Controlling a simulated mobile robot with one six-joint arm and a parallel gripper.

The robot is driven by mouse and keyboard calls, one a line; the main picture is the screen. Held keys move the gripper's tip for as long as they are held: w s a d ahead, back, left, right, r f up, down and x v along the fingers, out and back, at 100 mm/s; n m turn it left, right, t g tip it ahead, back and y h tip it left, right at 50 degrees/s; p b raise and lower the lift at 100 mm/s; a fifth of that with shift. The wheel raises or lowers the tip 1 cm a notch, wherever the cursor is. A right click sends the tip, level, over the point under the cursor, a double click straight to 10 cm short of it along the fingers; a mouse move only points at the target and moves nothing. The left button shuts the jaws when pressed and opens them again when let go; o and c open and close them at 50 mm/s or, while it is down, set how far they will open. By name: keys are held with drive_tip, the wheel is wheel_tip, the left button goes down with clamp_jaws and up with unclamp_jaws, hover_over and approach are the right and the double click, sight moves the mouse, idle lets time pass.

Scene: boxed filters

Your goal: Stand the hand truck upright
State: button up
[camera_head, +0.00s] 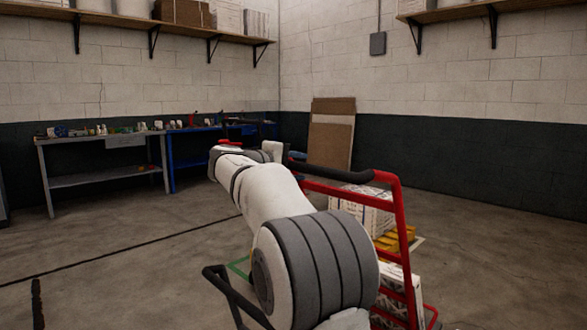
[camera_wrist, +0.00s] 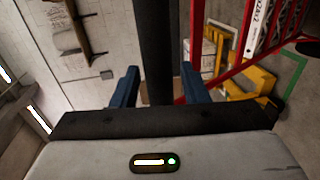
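The hand truck (camera_head: 400,230) has a red frame and a black top handle bar (camera_head: 340,172). It stands to the right of my arm in the head view, and its frame looks tilted. Its red frame (camera_wrist: 225,65) also shows in the wrist view. White boxes (camera_head: 398,295) are by its lower part, partly hidden by the frame. My gripper (camera_wrist: 158,82) has its two blue fingers apart, one on each side of the black bar. Narrow gaps show between the bar and both fingers, so it does not look clamped. In the head view my arm hides most of the gripper.
Brown boards (camera_head: 331,140) lean in the far corner. Workbenches (camera_head: 105,150) line the left wall. Open floor lies left of my arm and to the right.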

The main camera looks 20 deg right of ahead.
clamp_jaws()
idle(0.3)
